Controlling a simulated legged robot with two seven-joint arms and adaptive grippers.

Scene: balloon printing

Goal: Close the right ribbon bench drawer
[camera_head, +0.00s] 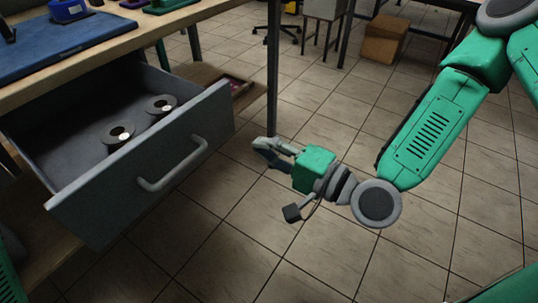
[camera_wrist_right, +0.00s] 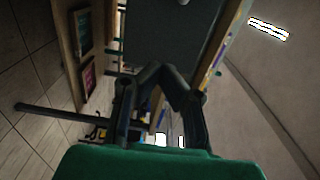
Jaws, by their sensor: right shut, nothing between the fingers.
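The grey drawer (camera_head: 140,166) hangs open under the wooden bench (camera_head: 100,60) at the left of the head view. A light grey bar handle (camera_head: 173,164) is on its front. Two dark ribbon spools (camera_head: 118,135) lie inside. My right gripper (camera_head: 262,147) is shut and empty, to the right of the drawer front and apart from it. In the right wrist view its fingers (camera_wrist_right: 160,75) meet, with a dark grey panel (camera_wrist_right: 170,30) beyond, likely the drawer. My left gripper does not show; a bit of green at the lower left edge is probably my left arm.
A blue mat (camera_head: 65,45) and a blue tape roll (camera_head: 68,10) are on the bench top. A dark bench leg (camera_head: 272,80) stands behind my right gripper. A cardboard box (camera_head: 385,40) sits at the back. The tiled floor before the drawer is clear.

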